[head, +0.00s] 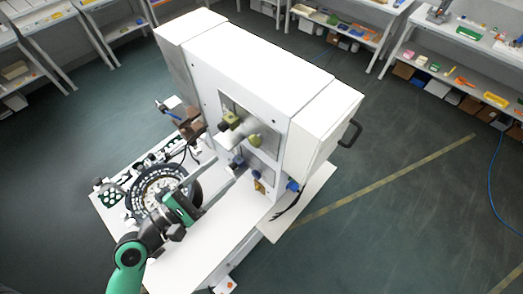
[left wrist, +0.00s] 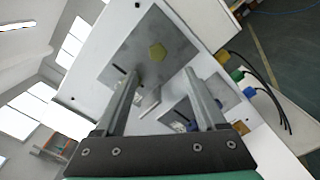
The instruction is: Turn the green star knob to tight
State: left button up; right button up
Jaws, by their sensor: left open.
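The green star knob (head: 255,140) looks yellow-green and sits on the front of the white machine. In the left wrist view the open gripper (left wrist: 160,72) holds nothing, and the fingers look apart from the knob. I cannot read any tight marking. My right gripper is not in view.
The white machine (head: 262,60) stands on a white table (head: 200,255). A round black tray (head: 152,192) of small pale parts lies beside my left arm. A second yellow-green part (head: 231,117) is on the machine front. Coloured plugs with black cables (left wrist: 248,92) are at the right.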

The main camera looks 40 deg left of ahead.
aim_at(252, 143)
pick_arm(q)
jog(key=w+p, duration=0.1)
jog(key=w, duration=0.2)
jog(key=w+p, duration=0.1)
jog(key=w, duration=0.3)
jog(key=w+p, duration=0.1)
jog(key=w, duration=0.3)
jog(key=shift+a+r+p, duration=0.15)
jog(key=shift+a+p, duration=0.1)
jog(key=shift+p, duration=0.1)
jog(key=shift+w, duration=0.4)
grip_shut()
